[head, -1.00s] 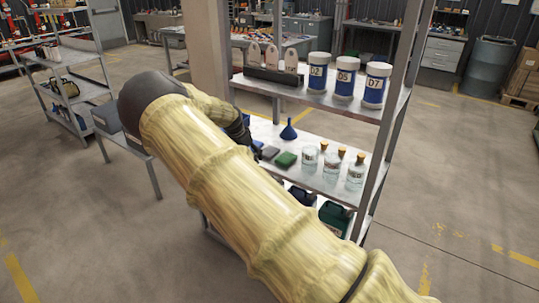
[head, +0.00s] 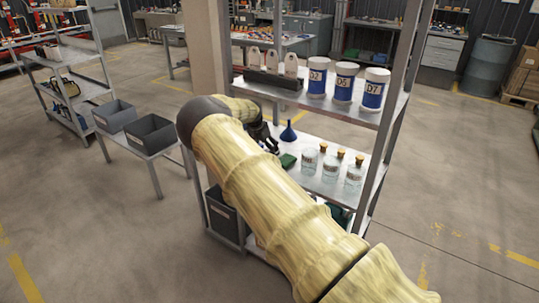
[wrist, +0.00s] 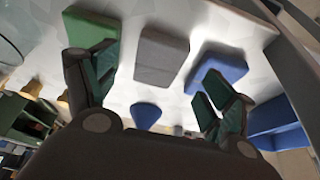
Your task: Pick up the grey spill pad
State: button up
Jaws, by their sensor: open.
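The grey spill pad (wrist: 161,58) lies on the pale shelf in the wrist view, between a green pad (wrist: 90,28) and a blue pad (wrist: 216,64). My gripper (wrist: 157,62) is open and empty, with one finger on each side of the grey pad in the picture. I cannot tell how far above the pad the fingertips are. In the head view my gripper (head: 266,138) is over the middle shelf and hides the grey pad. The green pad (head: 288,160) shows just beside it.
A blue funnel (head: 288,133) stands behind the pads. Several corked bottles (head: 331,166) stand to the right. Numbered tubs (head: 345,82) and a dark rack (head: 274,78) sit on the shelf above. Posts (head: 394,110) frame the shelving. Grey bins (head: 150,134) stand on a low table.

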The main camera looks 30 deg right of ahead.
jog(key=shift+p+x, duration=0.55)
jog(key=shift+x, duration=1.55)
jog(key=c, duration=0.9)
